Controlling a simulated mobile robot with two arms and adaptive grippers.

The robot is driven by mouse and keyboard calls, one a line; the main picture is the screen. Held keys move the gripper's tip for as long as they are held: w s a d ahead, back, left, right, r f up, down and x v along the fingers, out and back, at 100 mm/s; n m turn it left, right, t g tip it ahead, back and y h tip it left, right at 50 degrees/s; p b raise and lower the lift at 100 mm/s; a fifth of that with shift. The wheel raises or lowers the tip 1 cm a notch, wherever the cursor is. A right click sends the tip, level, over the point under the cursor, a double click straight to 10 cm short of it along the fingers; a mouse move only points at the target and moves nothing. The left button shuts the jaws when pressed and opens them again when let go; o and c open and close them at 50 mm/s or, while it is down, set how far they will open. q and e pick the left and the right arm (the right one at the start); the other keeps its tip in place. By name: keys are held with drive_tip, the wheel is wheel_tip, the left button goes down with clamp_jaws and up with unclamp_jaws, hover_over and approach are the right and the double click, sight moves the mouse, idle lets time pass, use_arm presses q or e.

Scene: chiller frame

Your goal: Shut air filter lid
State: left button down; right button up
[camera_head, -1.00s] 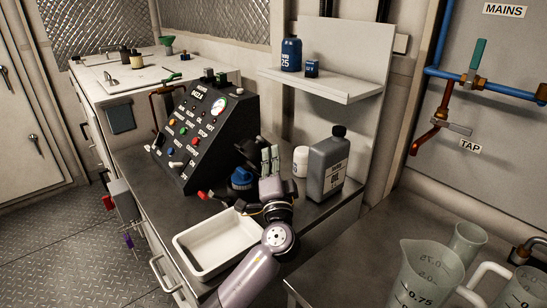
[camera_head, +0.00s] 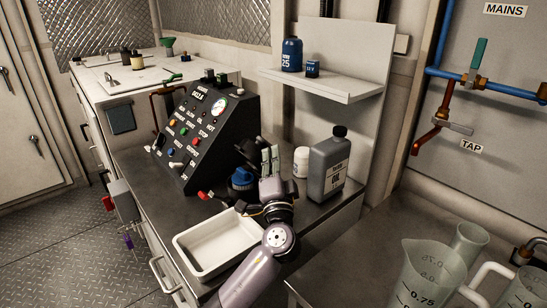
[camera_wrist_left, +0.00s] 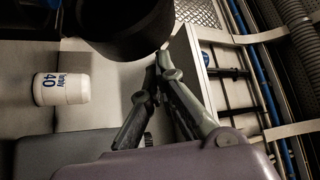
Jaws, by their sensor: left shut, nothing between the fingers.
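My left gripper (camera_head: 270,158) is over the steel bench, close to the right side of the black control panel. It also shows in the left wrist view (camera_wrist_left: 157,75), with its fingers together and nothing between them. A large dark round part (camera_wrist_left: 125,22) fills the top of the left wrist view, close to the fingertips. In the head view a dark part (camera_head: 246,150) shows just left of the fingers, partly hidden. I cannot tell for sure whether this is the air filter or its lid, nor whether the lid is open or shut. My right gripper is not in view.
A blue-capped item (camera_head: 241,178) is left of my wrist. A white tray (camera_head: 187,246) lies in front. A white bottle (camera_head: 301,161) and grey oil jug (camera_head: 327,168) stand to the right, below a shelf (camera_head: 330,86). The control panel (camera_head: 205,135) stands left.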

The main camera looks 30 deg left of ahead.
use_arm(q)
drive_tip(key=shift+a+f, duration=0.15)
drive_tip(key=shift+a, duration=0.15)
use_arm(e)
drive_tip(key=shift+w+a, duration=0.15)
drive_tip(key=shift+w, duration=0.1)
use_arm(q)
drive_tip(key=shift+s, duration=0.1)
